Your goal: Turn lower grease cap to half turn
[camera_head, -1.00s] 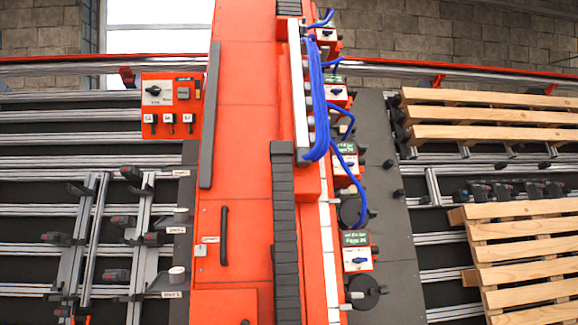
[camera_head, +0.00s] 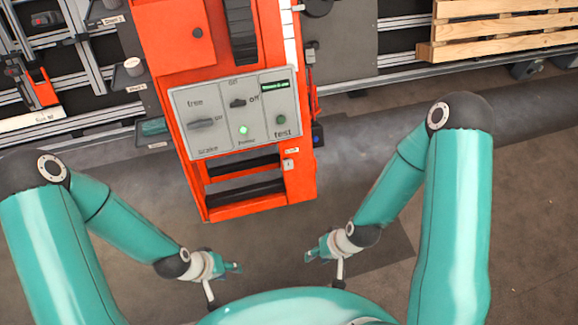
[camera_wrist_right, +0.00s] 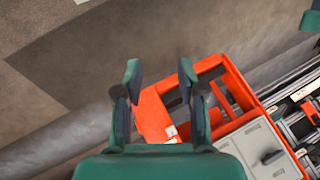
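A round pale cap (camera_head: 133,66) on a dark bracket with a small label stands left of the orange column in the head view. A second such mount is at the top edge, its cap only partly in view. The lower one may be the lower grease cap; its label is too small to read. My left gripper (camera_head: 236,267) hangs low in front of the column, far from the caps. I cannot tell whether its fingers are apart. My right gripper (camera_head: 315,254) is also low and away from them. In the right wrist view its fingers (camera_wrist_right: 162,95) are apart, with nothing between.
The orange column (camera_head: 260,206) carries a grey panel (camera_head: 237,112) with switches, a green light and a test button. Wooden pallets (camera_head: 500,30) lie at the upper right. Silver rails cross the upper left and right. The floor (camera_head: 370,200) between my arms and the column is clear.

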